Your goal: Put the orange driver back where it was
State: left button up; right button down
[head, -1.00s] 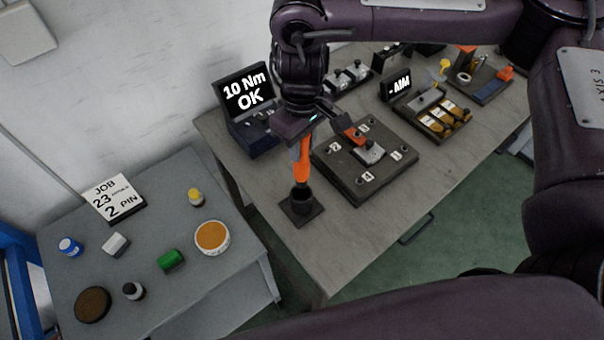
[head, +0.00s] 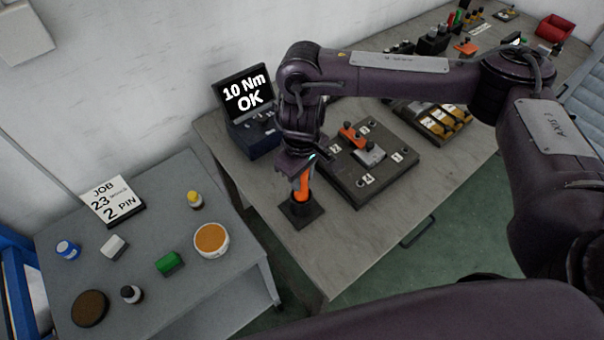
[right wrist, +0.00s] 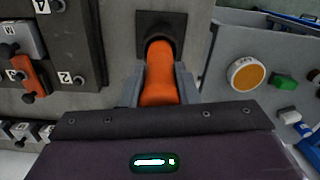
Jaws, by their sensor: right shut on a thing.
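The orange driver (head: 303,187) stands about upright at the black holder (head: 301,212) near the bench's left end. Its lower end is hidden inside the holder's round cup. My right gripper (head: 304,176) is shut on the driver's upper part, just above the holder. In the right wrist view the orange driver (right wrist: 160,80) lies between the two fingers of my right gripper (right wrist: 160,92), and its far end goes into the cup of the black holder (right wrist: 157,24). My left gripper is not in view.
A dark fixture plate (head: 368,185) with numbered posts stands close to the right of the holder. The torque display (head: 246,97), reading "10 Nm OK", stands behind. A grey side table (head: 215,285) with small items is at left. Bare bench lies in front.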

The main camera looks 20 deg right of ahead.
jog(key=shift+f, duration=0.1)
jog(key=c, duration=1.1)
grip_release()
notch_tip(320, 180, up, 12)
jog(key=shift+r, duration=0.1)
